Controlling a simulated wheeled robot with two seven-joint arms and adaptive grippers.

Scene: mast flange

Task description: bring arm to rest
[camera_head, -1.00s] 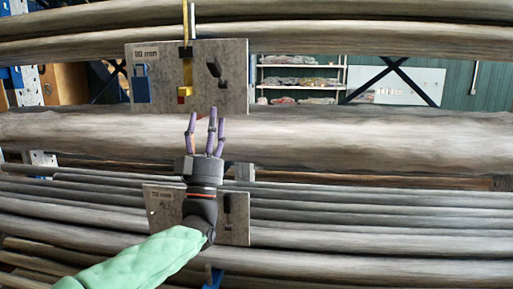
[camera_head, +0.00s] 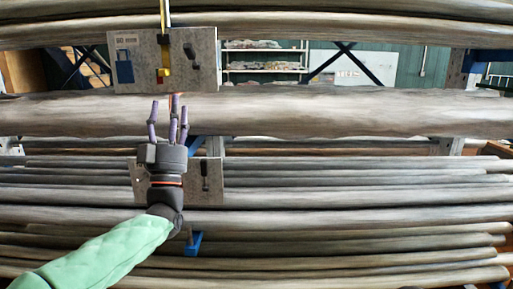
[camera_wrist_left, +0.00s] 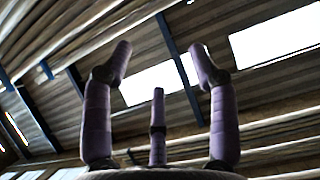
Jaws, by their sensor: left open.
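My left gripper (camera_head: 168,122) is in front of the rack in the head view, with its purple fingers pointing up and spread apart. It is open and holds nothing that I can see. Its fingertips overlap the thick long pole (camera_head: 330,114) in the picture; I cannot tell how far apart they are in depth. In the left wrist view the open fingers of the left gripper (camera_wrist_left: 158,75) stand against the roof, with nothing between them. My left arm in a green sleeve comes in from the lower left. My right gripper is in neither view.
A grey plate (camera_head: 130,75) with a yellow and a black fitting hangs at the upper left. A lower grey plate (camera_head: 213,180) sits partly behind my left gripper. Stacked long poles (camera_head: 370,215) fill the lower part. Shelves (camera_head: 265,62) stand far behind the rack.

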